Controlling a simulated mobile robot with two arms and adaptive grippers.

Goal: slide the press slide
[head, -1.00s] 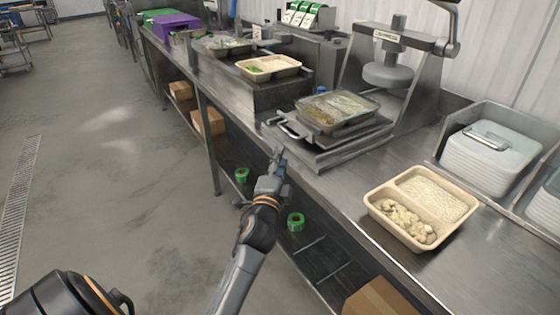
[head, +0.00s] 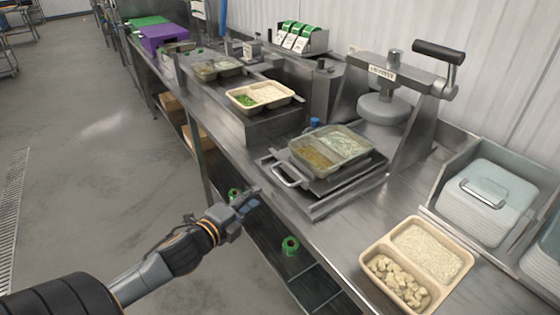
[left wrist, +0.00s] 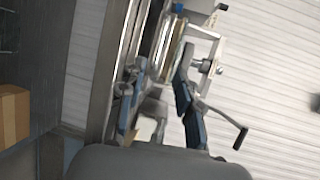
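The press slide (head: 318,187) is a flat grey metal plate with a bar handle (head: 290,180) at its front left. It sits pulled out in front of the press (head: 385,105), clear of the round press head. A sealed two-compartment tray (head: 330,150) with greenish and brownish food rests on it. My left gripper (head: 247,201) is in front of the counter edge, left of and below the handle, and touches nothing. In the left wrist view its blue-tipped fingers (left wrist: 158,100) stand apart, with the slide and tray beyond them. My right gripper is not in view.
An open tray of rice and pale chunks (head: 415,265) sits on the counter at the front right. A bin of stacked lids (head: 490,195) stands behind it. Another open tray (head: 262,97) is on a raised stand to the left. The floor at left is clear.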

